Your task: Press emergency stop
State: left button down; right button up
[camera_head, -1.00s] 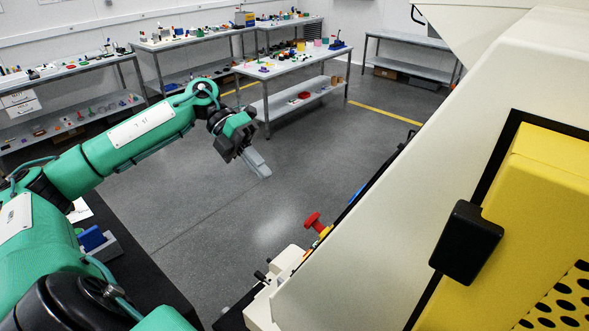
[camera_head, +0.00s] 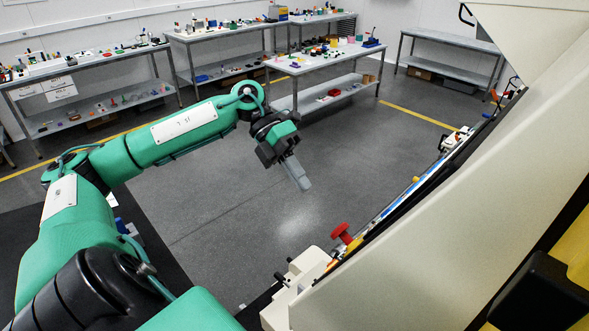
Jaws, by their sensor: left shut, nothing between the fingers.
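The emergency stop is a red mushroom button (camera_head: 341,233) on a yellow base, at the edge of the cream machine (camera_head: 420,235) in the lower middle of the head view. It stands out from the machine's side. My left gripper (camera_head: 302,184) is shut and empty, pointing down and to the right. In the picture it is above and left of the red button, apart from it, with grey floor behind. My right gripper is not in view.
The machine's large panel fills the right side, with a black handle (camera_head: 545,290) at lower right. A cream fixture with black knobs (camera_head: 300,275) sits just below the button. Workbenches (camera_head: 325,62) with small items stand at the back. Open floor (camera_head: 230,205) lies between.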

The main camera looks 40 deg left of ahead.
aim_at(341, 232)
pick_arm(q)
jog(key=p+x, duration=0.1)
jog(key=x, duration=0.7)
jog(key=shift+d, duration=0.65)
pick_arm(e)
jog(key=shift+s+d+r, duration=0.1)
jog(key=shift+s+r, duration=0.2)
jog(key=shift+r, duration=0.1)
pick_arm(q)
jog(key=shift+r, duration=0.15)
